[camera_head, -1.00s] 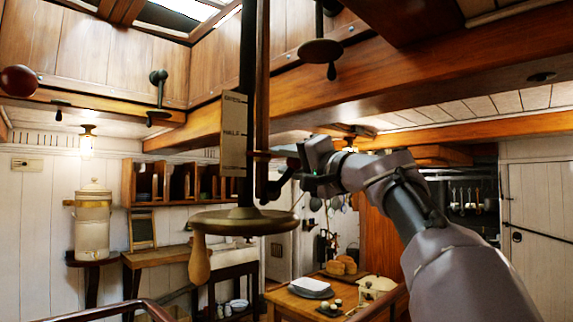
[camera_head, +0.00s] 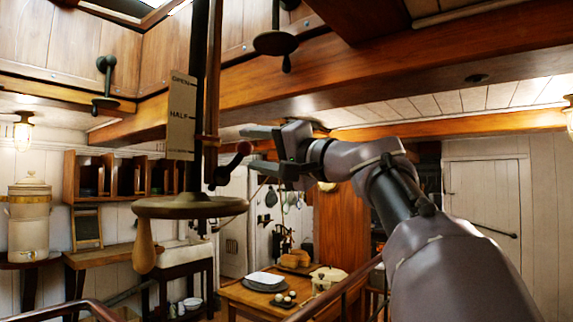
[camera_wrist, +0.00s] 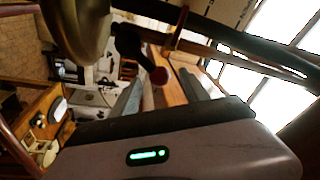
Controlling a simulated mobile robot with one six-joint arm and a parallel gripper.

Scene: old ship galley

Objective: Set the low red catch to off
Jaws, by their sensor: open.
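My gripper (camera_head: 247,150) is open and comes from the right, one finger above the knob and one below in the head view. I see no contact; the exact depth gap is unclear.
A plate marked OPEN and HALF (camera_head: 181,117) stands on the pole above the catch. The handwheel's wooden handle (camera_head: 144,247) hangs at its left. A dark crank (camera_head: 276,42) hangs from above. A wooden table (camera_head: 240,293) with bread and dishes stands below.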

